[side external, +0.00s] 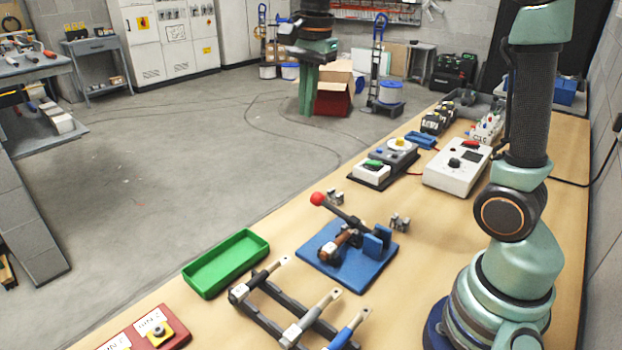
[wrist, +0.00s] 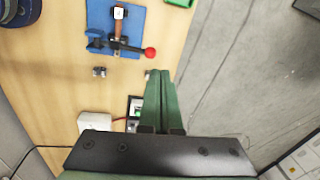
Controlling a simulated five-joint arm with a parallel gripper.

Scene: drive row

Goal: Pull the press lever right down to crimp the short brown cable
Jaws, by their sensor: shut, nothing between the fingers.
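The press (side external: 350,262) has a blue base on the wooden table. Its black lever (side external: 345,215) slants up to a red ball knob (side external: 317,198); the knob also shows in the wrist view (wrist: 150,53). The short brown cable (side external: 333,245) lies in the press below the lever; it also shows in the wrist view (wrist: 120,24). My gripper (side external: 307,112) has green fingers, shut and empty, pointing down. In the wrist view its fingertips (wrist: 160,73) appear just below the knob, apart from it. The lever touches nothing of mine.
A white meter (side external: 457,167) and a tester (side external: 372,172) stand behind. The table edge runs close to the knob.

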